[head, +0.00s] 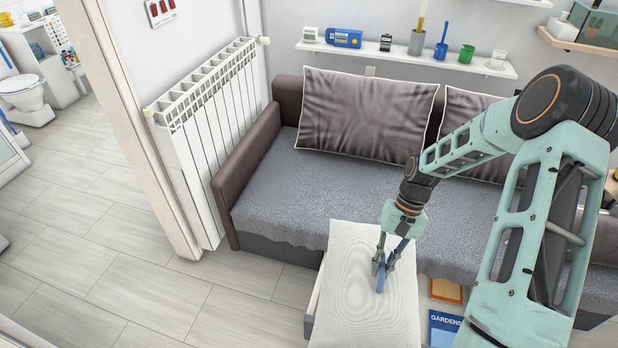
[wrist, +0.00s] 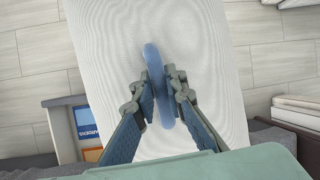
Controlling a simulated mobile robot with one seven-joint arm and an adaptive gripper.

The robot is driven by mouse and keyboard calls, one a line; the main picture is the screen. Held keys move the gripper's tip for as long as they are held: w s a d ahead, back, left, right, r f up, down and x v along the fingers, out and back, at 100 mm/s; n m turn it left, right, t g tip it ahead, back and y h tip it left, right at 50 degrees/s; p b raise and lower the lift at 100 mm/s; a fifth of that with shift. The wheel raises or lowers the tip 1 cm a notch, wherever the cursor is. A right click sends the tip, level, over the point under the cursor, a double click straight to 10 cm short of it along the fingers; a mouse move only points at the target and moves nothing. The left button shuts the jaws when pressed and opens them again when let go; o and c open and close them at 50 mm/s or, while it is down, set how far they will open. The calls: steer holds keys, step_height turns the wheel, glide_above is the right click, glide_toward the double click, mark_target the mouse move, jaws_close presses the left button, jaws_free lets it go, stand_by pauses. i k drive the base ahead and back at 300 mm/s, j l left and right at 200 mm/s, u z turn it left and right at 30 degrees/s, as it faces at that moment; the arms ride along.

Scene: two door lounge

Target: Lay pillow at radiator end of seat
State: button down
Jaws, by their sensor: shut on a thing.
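A white pillow (head: 350,265) is in front of the sofa in the head view, and its pale fabric fills the middle of the wrist view (wrist: 105,60). A blue oval piece (wrist: 152,60) stands up from its top and looks like a handle. My gripper (head: 384,274) is shut on this blue piece, with one finger on each side in the wrist view (wrist: 162,85). The grey sofa seat (head: 300,180) lies behind the pillow. A white radiator (head: 205,130) stands beside the sofa's left armrest. The pillow's underside is hidden.
A large grey cushion (head: 365,115) leans on the backrest near the radiator end; another (head: 470,110) is partly behind my arm. The left seat front is bare. A wall shelf (head: 400,55) holds small items.

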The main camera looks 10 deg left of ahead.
mark_target(303, 198)
steer(key=j, duration=0.35)
steer(key=k+j+z, duration=0.1)
steer(key=j, duration=0.25)
steer(key=k+j, duration=0.1)
steer(key=j, duration=0.25)
steer(key=i+j+z, duration=0.1)
steer(key=j, duration=0.25)
steer(key=i+j, duration=0.1)
steer(key=j, duration=0.2)
steer(key=i+j+z, duration=0.15)
steer(key=j, duration=0.2)
steer(key=i+j+z, duration=0.1)
steer(key=i+j, duration=0.3)
steer(key=j, duration=0.25)
steer(key=i+j+z, duration=0.25)
steer(key=i+j, duration=0.7)
steer(key=i, duration=0.1)
